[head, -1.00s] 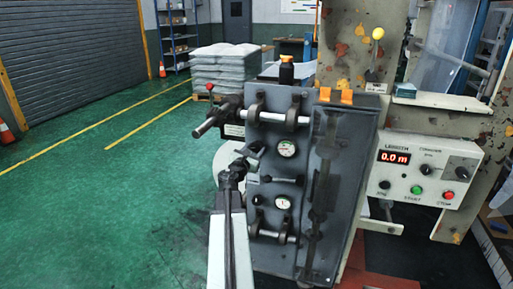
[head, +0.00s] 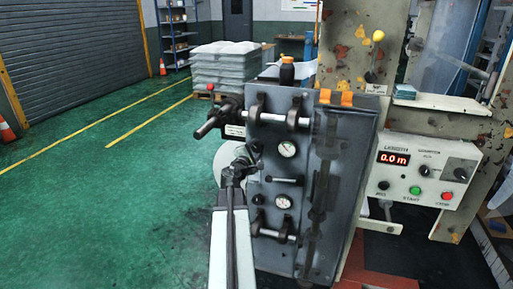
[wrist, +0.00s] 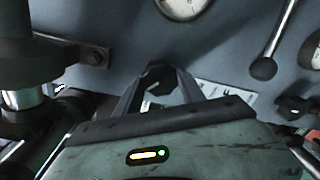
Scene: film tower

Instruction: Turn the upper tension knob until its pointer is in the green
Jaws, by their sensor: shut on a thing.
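The upper tension knob (wrist: 160,76) is a small dark knob on the grey panel (head: 267,232). My gripper (wrist: 160,88) is shut on it, with one finger on each side. In the head view my gripper (head: 254,158) is at the panel's left side, left of the upper round gauge (head: 287,148), and mostly hides the knob. Part of that white-faced gauge also shows at the top of the wrist view (wrist: 183,6). The needle and any green zone are too small or cut off to read. A lower dark knob (wrist: 292,105) is at right in the wrist view.
A black-ended lever (head: 287,180) and a lower gauge (head: 283,202) are below the upper gauge. A roller bar with brackets (head: 285,119) crosses above my gripper. A control box (head: 425,172) reading 0.0 m is at right. Green floor at left is open.

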